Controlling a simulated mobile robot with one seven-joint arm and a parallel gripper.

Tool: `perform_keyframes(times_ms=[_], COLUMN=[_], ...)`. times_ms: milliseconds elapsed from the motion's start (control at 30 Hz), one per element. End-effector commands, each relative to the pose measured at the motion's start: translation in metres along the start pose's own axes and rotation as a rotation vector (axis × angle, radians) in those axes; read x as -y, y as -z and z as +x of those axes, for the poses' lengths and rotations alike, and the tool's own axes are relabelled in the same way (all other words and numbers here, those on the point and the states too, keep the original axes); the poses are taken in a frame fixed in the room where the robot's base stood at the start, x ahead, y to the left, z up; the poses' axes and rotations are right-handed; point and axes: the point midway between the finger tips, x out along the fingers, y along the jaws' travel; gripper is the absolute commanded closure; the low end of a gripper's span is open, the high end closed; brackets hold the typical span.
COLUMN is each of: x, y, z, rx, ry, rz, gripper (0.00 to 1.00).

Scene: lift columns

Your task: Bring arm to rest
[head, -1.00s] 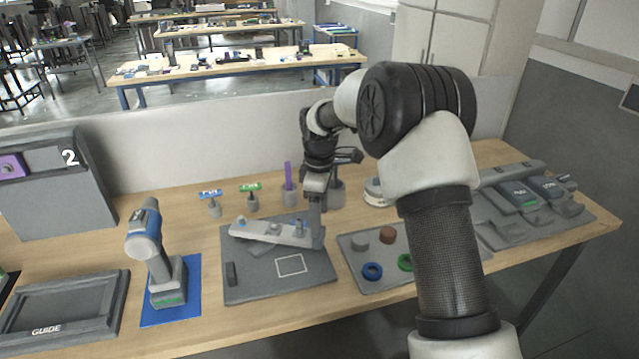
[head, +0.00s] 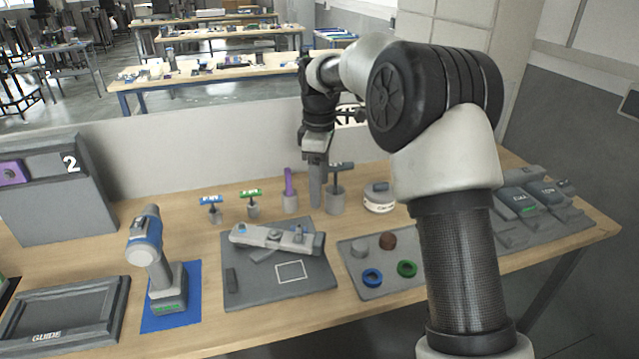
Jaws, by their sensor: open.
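My arm rises from the lower right and bends over the back of the workbench (head: 215,335). My gripper (head: 315,195) points down above the bench, behind the grey board (head: 250,290) and apart from the light grey bar-shaped part (head: 275,238) lying on it. The gripper's fingers look empty, with nothing seen between them. Its tip is close to the purple upright piece (head: 289,182) in its holder and to a dark-topped tool (head: 337,190) in another holder. My arm hides part of the right side of the bench.
A cordless drill (head: 146,250) stands on a blue mat (head: 190,318) at left. Blue-handled (head: 211,201) and green-handled (head: 251,194) tools stand in holders. A tray (head: 375,287) holds rings and round pieces. A round tin (head: 379,198) and a charger-like station (head: 540,205) stand right.

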Motion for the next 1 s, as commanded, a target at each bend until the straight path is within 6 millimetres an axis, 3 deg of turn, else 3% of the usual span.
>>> perform_keyframes(times_ms=[300, 367, 467, 600, 733, 900, 1000], x=[0.001, 0.005, 0.019, 0.058, 0.105, 0.173, 0.213], y=[-0.001, -0.004, -0.016, -0.047, -0.08, -0.123, -0.145], z=[-0.003, -0.012, -0.042, -0.099, -0.139, -0.169, -0.175], rx=[0.0, -0.001, -0.006, -0.028, -0.071, -0.156, -0.222], ry=[-0.004, -0.014, -0.049, -0.124, -0.193, -0.266, -0.298], rz=[0.006, 0.025, 0.1, 0.29, 0.497, 0.774, 0.934], gripper=[0.34, 0.34, 0.34, 0.34, 0.34, 0.34, 0.34])
